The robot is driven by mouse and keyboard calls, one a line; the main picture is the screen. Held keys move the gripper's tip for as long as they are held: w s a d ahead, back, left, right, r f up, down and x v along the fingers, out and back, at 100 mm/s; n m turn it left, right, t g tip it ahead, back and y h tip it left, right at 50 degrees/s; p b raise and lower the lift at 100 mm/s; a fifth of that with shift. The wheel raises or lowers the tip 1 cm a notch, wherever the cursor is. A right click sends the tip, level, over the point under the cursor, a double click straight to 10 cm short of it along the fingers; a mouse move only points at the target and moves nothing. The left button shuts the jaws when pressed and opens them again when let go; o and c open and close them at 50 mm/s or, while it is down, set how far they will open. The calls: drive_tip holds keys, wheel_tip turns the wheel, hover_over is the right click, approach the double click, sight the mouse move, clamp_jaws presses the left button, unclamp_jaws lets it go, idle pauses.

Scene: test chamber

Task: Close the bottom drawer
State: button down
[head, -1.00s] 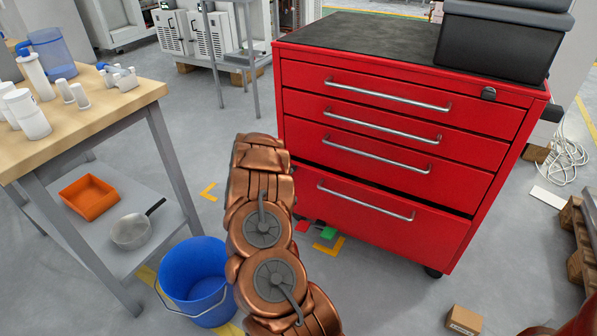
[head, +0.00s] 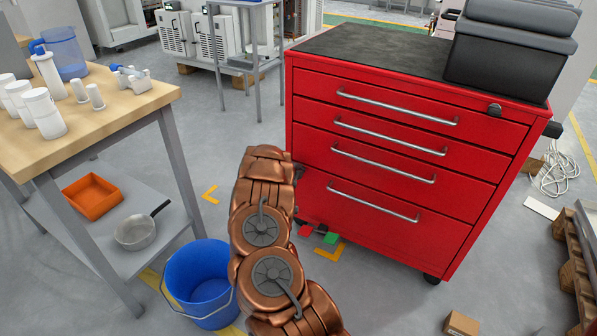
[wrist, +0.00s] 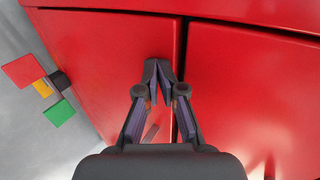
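The bottom drawer (head: 385,232) is the tallest front of the red cabinet (head: 490,215), with a long silver handle (head: 372,201). In the head view its front looks about flush with the drawers above, with a thin dark seam along its top. My copper arm covers my gripper in that view. In the wrist view my gripper (wrist: 163,68) has its fingertips together, with nothing seen between them. They are at the red front beside a dark seam; I cannot tell whether they touch it. The handle does not show in the wrist view.
A blue bucket (head: 198,283) stands left of my arm, by the workbench (head: 120,98). Coloured cards lie on the floor by the cabinet's lower left, including a green one (wrist: 59,113). A small cardboard box (head: 461,324) is at front right. A pallet (head: 575,255) stands at right.

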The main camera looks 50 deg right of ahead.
drive_tip(key=shift+s+f, duration=0.15)
drive_tip(key=a+f+b+v, duration=0.1)
drive_tip(key=v, duration=1.2)
drive_tip(key=shift+a, duration=0.15)
